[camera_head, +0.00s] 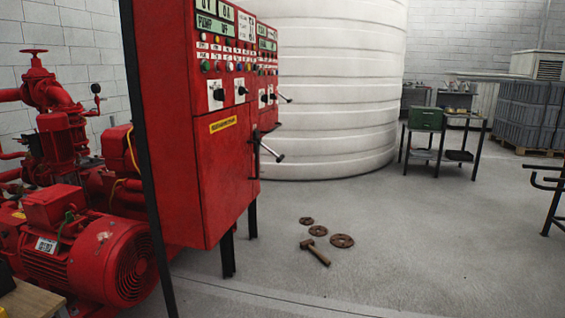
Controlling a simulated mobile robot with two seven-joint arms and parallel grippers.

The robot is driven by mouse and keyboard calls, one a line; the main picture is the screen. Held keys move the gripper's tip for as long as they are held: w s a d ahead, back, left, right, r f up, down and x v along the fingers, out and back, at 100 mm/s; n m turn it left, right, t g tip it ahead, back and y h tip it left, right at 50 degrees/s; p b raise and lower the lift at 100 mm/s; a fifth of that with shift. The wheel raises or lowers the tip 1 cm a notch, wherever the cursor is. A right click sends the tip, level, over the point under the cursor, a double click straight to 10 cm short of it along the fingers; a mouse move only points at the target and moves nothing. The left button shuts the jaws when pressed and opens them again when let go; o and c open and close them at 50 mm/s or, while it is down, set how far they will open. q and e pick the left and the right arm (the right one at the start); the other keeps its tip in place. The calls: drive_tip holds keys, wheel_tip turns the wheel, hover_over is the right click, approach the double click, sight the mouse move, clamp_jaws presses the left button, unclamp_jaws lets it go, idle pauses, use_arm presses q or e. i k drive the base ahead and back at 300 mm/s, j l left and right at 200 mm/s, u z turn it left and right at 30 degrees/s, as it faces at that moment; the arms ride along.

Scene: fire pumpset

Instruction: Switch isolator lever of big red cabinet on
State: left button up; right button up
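The big red cabinet (222,170) stands on dark legs left of the middle, with displays, lamps and small switches on its upper front. A second red cabinet (268,75) stands right behind, and a similar lever (284,98) sticks out there. Neither of my grippers is in view.
A red pump with a motor (100,260) fills the left side. A hammer (315,252) and several rusty rings (342,241) lie on the floor right of the cabinet. A large white tank (335,90) stands behind. The floor at the right front is clear.

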sight(280, 158)
drive_tip(key=i+l, duration=0.2)
drive_tip(key=i, duration=0.3)
drive_tip(key=i+l, duration=0.2)
drive_tip(key=i, duration=0.3)
drive_tip(key=i+l+u, duration=0.1)
drive_tip(key=i, duration=0.4)
drive_tip(key=i+l, duration=0.35)
drive_tip(key=i, duration=0.15)
drive_tip(key=i+l, duration=0.25)
drive_tip(key=i, duration=0.25)
drive_tip(key=u, duration=0.05)
